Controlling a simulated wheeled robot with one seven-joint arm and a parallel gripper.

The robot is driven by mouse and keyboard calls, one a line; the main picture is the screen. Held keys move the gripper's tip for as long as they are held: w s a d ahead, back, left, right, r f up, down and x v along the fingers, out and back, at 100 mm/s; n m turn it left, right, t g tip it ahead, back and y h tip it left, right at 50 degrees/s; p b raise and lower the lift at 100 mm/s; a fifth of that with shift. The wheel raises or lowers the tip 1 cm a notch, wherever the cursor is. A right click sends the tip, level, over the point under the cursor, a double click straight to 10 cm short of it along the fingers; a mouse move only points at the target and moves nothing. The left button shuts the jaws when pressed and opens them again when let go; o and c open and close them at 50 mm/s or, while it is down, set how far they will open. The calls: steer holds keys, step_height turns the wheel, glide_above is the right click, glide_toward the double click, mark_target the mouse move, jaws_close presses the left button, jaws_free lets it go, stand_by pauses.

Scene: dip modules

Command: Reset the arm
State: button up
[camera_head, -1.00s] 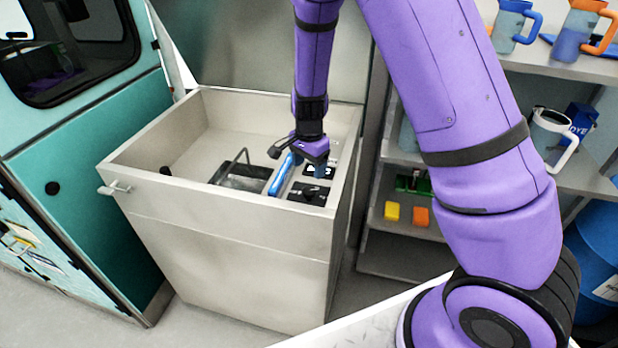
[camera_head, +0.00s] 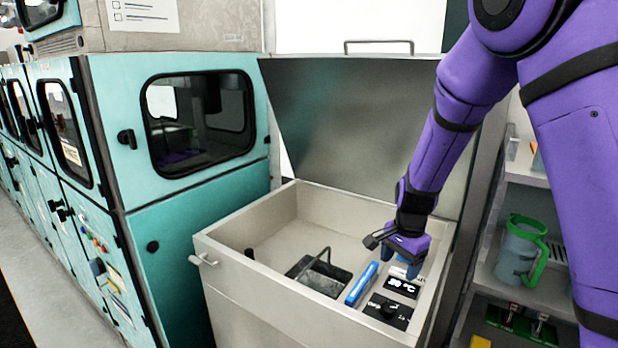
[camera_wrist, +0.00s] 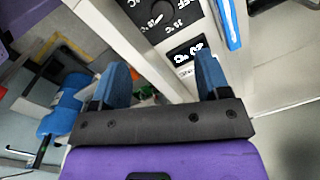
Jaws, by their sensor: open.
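My gripper (camera_head: 408,262) is at the end of my purple arm, over the right side of the open cream dip module (camera_head: 226,251). Its blue fingers are apart with nothing between them, as the wrist view (camera_wrist: 160,80) shows. Below and around it are a display reading °C (camera_head: 401,287) and a black control panel with a knob (camera_head: 388,311). A blue bar-shaped thing (camera_head: 362,283) lies just left of the display. In the wrist view the blue bar (camera_wrist: 230,22) and the display (camera_wrist: 188,50) lie beyond the fingers.
The raised lid (camera_head: 360,110) stands behind the module. A teal cabinet (camera_head: 190,220) is at the left. A shelf with a green-handled jug (camera_head: 517,250) is close on the right. A dark basket with a wire handle (camera_head: 320,277) sits in the module.

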steer(key=s+d+r+n+t+y, duration=0.1)
steer(key=s+d+r+n, duration=0.15)
steer(key=s+r, duration=0.5)
steer(key=s+d+r+n+t, duration=0.1)
steer(key=s+r+n, duration=0.25)
steer(key=r, duration=0.75)
steer(key=s+d+r+n+t, duration=0.1)
steer(key=s+r+n, duration=0.1)
steer(key=s, duration=0.6)
steer(key=s+d+r+n+t+h, duration=0.1)
steer(key=s+d+r+n+t, duration=0.1)
steer(key=s+r, duration=0.3)
steer(key=shift+s+r+n+h, duration=0.3)
steer(key=shift+s+n, duration=0.5)
steer(key=shift+s, duration=1.15)
